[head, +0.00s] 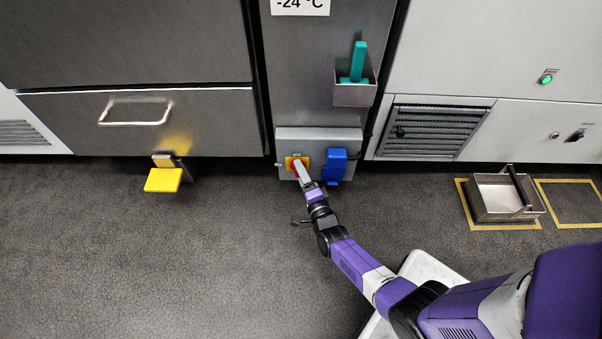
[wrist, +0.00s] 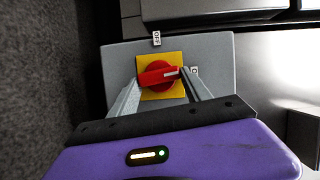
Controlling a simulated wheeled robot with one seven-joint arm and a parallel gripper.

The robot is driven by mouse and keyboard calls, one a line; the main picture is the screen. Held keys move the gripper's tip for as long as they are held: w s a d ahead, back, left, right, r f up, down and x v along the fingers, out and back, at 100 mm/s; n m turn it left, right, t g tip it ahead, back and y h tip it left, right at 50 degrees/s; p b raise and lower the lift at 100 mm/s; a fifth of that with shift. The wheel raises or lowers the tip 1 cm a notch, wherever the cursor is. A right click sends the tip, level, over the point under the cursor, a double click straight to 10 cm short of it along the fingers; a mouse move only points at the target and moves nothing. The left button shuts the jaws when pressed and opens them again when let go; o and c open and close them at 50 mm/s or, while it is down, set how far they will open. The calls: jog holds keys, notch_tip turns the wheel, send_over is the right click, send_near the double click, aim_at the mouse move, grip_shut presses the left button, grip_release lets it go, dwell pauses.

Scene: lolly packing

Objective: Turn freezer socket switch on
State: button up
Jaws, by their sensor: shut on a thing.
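The red rotary switch (wrist: 158,75) sits on a yellow square plate (wrist: 174,58) on a grey socket box (wrist: 118,62) in the wrist view. Its handle lies crosswise, with a white mark at its right end towards a small label (wrist: 195,71). Another small label (wrist: 156,38) is above the plate; both are hard to read. My gripper (wrist: 161,83) is shut on the switch, with one finger at each side. In the head view, the grey box (head: 345,135) is low on the freezer front, and my gripper (head: 299,168) partly covers the switch.
A blue socket cover (head: 335,166) is just right of the switch. A holder (head: 355,95) with a teal-handled tool (head: 358,60) is above. A yellow pedal (head: 163,180) stands left; a metal bin (head: 500,198) is on the floor at right. Floor (head: 200,260) in front is clear.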

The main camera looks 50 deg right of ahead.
jog(key=shift+f+m+t, duration=0.15)
jog(key=shift+m+t, duration=0.15)
jog(key=shift+m, duration=0.3)
jog(key=shift+s, duration=0.1)
jog(key=o, duration=1.4)
jog(key=shift+c, duration=0.2)
jog(key=p+v, duration=0.3)
jog(key=v, duration=0.4)
jog(key=shift+s+a, duration=0.2)
jog(key=shift+s, duration=0.15)
jog(key=shift+f, duration=0.1)
